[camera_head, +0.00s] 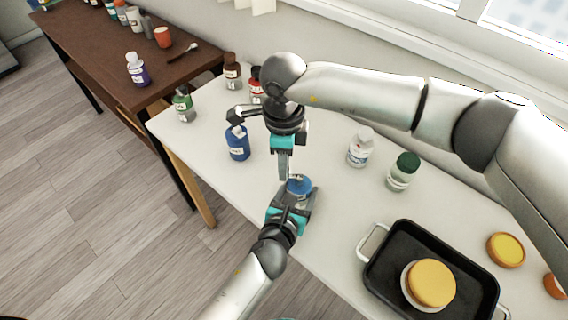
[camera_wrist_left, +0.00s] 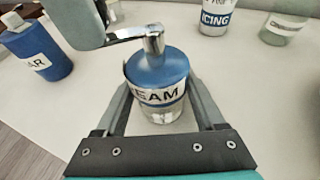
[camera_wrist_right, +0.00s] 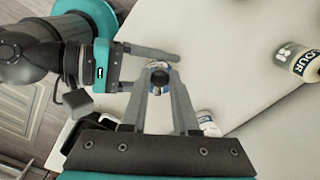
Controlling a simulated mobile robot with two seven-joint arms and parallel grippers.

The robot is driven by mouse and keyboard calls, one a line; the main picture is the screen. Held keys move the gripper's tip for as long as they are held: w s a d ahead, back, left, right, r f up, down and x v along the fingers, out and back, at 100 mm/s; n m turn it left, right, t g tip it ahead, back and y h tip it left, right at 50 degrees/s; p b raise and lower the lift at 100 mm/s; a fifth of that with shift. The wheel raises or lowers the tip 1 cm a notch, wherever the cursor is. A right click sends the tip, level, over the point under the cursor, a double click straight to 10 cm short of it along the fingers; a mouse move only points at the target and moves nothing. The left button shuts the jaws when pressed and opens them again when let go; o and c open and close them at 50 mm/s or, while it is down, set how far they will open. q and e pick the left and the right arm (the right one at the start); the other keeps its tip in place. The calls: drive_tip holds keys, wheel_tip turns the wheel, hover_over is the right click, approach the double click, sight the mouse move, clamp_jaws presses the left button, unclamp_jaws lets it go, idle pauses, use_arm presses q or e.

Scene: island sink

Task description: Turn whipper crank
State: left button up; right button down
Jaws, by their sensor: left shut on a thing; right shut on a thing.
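The whipper (camera_head: 299,186) is a clear jar with a blue lid and a label partly reading "EAM"; it stands upright on the white table. In the left wrist view the whipper (camera_wrist_left: 157,72) sits between the fingers of my left gripper (camera_wrist_left: 163,112), which is shut on its body. A metal crank (camera_wrist_left: 140,34) sticks out from the lid's top toward the left. My right gripper (camera_head: 284,176) points down from above, shut on the crank's outer end; its fingertips hide the handle. In the right wrist view the whipper (camera_wrist_right: 157,66) shows beyond the right fingertips.
A blue bottle (camera_head: 237,143) stands left of the grippers. An icing bottle (camera_head: 361,148) and a green-capped jar (camera_head: 403,171) stand to the right. A black pan (camera_head: 392,262) holds a yellow-topped cake (camera_head: 432,282). The table's front edge is close to the whipper.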

drive_tip(key=c, duration=0.7)
unclamp_jaws()
drive_tip(key=shift+o, duration=0.2)
wheel_tip(320, 180, up, 12)
